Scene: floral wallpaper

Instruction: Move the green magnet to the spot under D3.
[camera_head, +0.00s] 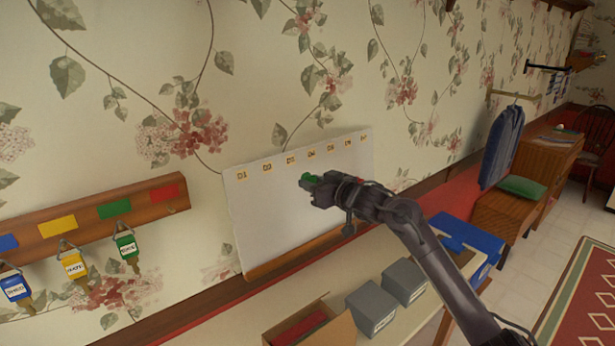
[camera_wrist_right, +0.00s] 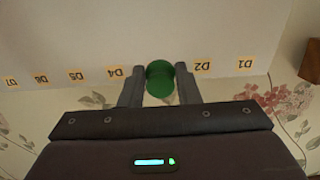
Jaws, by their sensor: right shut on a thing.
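The white board (camera_head: 270,215) hangs on the wall with a row of labels D1 to D7 along its top. My right gripper (camera_head: 306,182) is at the board's upper part, below the D3 label (camera_head: 290,160) and D4 label (camera_head: 311,154). It is shut on the green magnet (camera_head: 310,177). In the right wrist view, which is upside down, the round green magnet (camera_wrist_right: 160,78) sits between the two fingers, between the D2 label (camera_wrist_right: 202,66) and D4 label (camera_wrist_right: 115,72); D3 is hidden there. Whether the magnet touches the board cannot be told. My left gripper is out of view.
A wooden key rack (camera_head: 90,219) with blue, yellow and green tags hangs left of the board. Below stand two grey boxes (camera_head: 371,308), an open brown box (camera_head: 312,325) and a blue bin (camera_head: 468,240). The board's lower left part is clear.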

